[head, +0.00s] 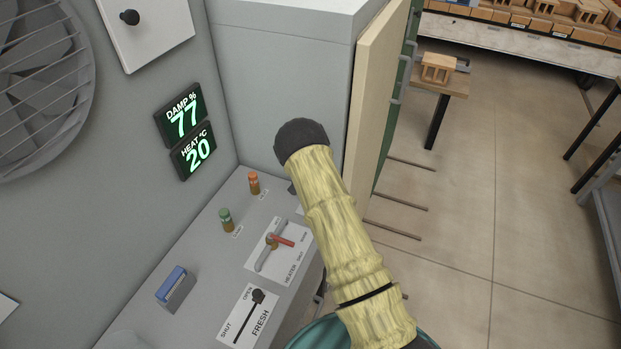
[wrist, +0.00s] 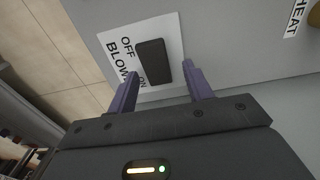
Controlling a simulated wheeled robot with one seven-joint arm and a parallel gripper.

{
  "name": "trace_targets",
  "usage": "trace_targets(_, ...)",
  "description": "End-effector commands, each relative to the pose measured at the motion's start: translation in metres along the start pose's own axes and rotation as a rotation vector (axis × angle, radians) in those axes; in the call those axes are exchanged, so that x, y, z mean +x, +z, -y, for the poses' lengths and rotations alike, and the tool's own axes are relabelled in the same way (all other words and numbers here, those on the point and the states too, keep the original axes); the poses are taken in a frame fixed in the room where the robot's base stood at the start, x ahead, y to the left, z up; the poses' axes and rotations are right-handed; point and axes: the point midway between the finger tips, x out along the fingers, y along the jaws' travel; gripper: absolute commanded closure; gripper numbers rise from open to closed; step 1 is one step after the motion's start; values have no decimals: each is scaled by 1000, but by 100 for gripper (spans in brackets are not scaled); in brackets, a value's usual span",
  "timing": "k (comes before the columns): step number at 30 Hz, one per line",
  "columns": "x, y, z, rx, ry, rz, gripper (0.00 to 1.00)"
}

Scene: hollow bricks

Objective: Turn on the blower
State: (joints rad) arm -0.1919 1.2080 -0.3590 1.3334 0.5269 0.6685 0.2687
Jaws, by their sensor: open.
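The blower switch (wrist: 152,62) is a dark rocker on a white plate (wrist: 117,62) marked OFF, ON and BLOW, the rest of the word being cut off by my gripper. My gripper (wrist: 161,67) is open, with its two purple fingertips apart at the ON end of the switch and nothing between them. I cannot tell whether the fingers touch the panel or which way the rocker is tipped. In the head view my arm covers the switch, and my gripper is hidden behind it.
The grey console (head: 213,262) also carries a FRESH lever (head: 257,297), a red-handled heater valve (head: 281,240), a green lamp (head: 226,218), an orange lamp (head: 254,183) and a blue-topped block (head: 175,285). Wall displays (head: 185,132) read damp 77 and heat 20.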

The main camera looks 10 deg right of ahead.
Motion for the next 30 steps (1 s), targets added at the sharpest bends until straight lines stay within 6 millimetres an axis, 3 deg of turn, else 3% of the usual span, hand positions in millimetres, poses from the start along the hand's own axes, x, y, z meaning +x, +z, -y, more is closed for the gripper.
trace_targets(8,-39,-3,-2,7,-3,-4,49)
trace_targets(24,-143,-4,-2,6,-3,-4,49)
trace_targets(30,-164,-4,-3,7,-1,-1,49)
